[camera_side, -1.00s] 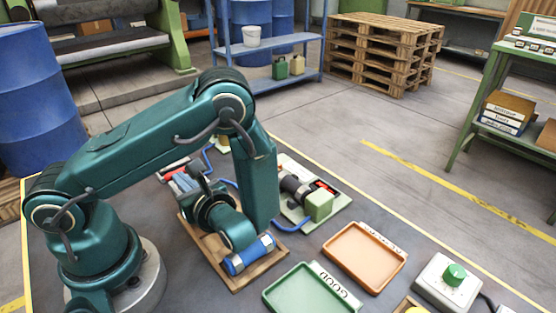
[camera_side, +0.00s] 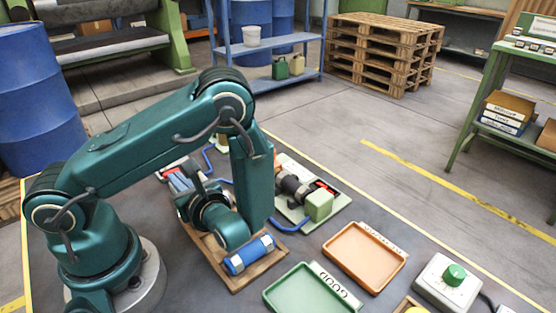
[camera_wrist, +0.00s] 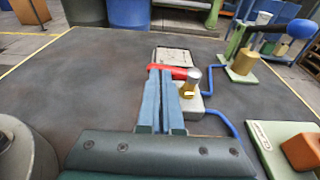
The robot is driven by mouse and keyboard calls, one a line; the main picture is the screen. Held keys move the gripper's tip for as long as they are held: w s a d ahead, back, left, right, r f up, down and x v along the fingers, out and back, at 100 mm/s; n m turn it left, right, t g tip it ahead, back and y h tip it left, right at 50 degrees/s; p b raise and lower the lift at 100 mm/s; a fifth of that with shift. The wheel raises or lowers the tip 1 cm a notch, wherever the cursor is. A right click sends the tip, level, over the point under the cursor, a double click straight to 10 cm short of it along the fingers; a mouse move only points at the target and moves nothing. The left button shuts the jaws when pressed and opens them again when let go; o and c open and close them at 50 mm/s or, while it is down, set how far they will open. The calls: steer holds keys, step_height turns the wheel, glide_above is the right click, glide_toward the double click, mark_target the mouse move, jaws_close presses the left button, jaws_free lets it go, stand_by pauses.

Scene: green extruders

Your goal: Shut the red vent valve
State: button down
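The vent valve's red handle (camera_wrist: 168,71) lies sideways just beyond my fingertips in the wrist view, with its right end at a metal stem with a brass base (camera_wrist: 190,82). In the side view, a bit of the red handle (camera_side: 172,166) shows left of my wrist. My gripper (camera_wrist: 161,70) has two blue fingers lying side by side, with only a thin line between them, so it looks shut and empty. It also shows in the side view (camera_side: 182,180). The tips overlap the handle in the picture; I cannot tell whether they touch it.
A blue hose (camera_wrist: 222,119) runs right of the valve. A blue cylinder (camera_side: 249,254) lies on a wooden board (camera_side: 262,277). A green-based fixture (camera_side: 318,205), an orange tray (camera_side: 331,253), a green tray (camera_side: 276,291) and a green-knobbed box (camera_side: 437,282) stand to the right.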

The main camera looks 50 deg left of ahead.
mark_target(167, 173)
steer(key=shift+s+a, duration=0.2)
steer(key=shift+a, duration=0.1)
steer(key=shift+s+a+m+t, duration=0.2)
steer(key=shift+m+t, duration=0.5)
steer(key=shift+t, duration=0.3)
steer(key=m+t, duration=0.1)
steer(key=t, duration=0.1)
steer(key=a+m+t+h, duration=0.1)
steer(key=m+t, duration=0.1)
steer(key=shift+s+a, duration=0.1)
steer(key=shift+a, duration=0.9)
steer(key=shift+d, duration=0.1)
